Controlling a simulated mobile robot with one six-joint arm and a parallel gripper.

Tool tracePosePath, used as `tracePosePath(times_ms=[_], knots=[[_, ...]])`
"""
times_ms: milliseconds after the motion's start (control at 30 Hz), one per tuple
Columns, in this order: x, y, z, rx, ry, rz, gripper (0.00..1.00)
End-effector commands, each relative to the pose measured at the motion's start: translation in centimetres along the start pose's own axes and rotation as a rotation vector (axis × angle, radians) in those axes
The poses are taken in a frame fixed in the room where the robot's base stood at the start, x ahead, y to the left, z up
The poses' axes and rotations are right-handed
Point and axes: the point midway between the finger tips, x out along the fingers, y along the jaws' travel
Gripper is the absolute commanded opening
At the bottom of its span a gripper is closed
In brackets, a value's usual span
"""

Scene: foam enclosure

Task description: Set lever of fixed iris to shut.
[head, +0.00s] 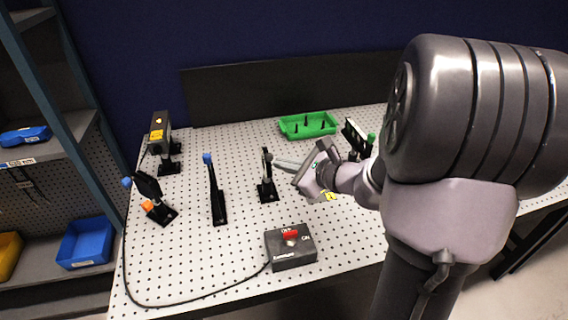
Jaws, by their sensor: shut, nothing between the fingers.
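My gripper (284,163) is in the middle of the perforated table, pointing left, its fingers shut and empty. Its tips are beside the upper part of a slim black post mount (267,188); whether they touch it is unclear. This mount may be the fixed iris, but its opening and lever cannot be made out. To its left stands a black mount (217,200) with a blue knob (207,157) at its top. Further left is a tilted black mount (150,188) with a blue knob (127,182) and an orange knob (147,205).
A boxy device with a yellow label (157,134) stands back left. A control box (290,250) with a red switch sits in front, its cable running left. A green tray (308,125) and a black part (356,137) are behind. The front-left table is mostly clear.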

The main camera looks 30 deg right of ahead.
Motion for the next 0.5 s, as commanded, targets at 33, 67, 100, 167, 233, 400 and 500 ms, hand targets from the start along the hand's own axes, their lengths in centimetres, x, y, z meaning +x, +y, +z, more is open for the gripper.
tracePosePath(times_ms=[33, 67, 100, 167, 233, 400, 500], knots=[[-0.1, -0.1, 0.2, 0.002, 0.003, 0.002, 0.00], [-0.1, -0.1, 0.3, 0.004, 0.006, 0.004, 0.00], [-0.1, -0.2, 0.4, 0.008, 0.011, 0.008, 0.00], [-0.1, -0.4, 0.8, 0.016, 0.023, 0.017, 0.00], [-0.1, -0.6, 1.0, 0.028, 0.040, 0.029, 0.00], [-0.1, -1.4, 2.2, 0.069, 0.102, 0.072, 0.00], [0.0, -2.0, 3.1, 0.111, 0.163, 0.114, 0.00]])
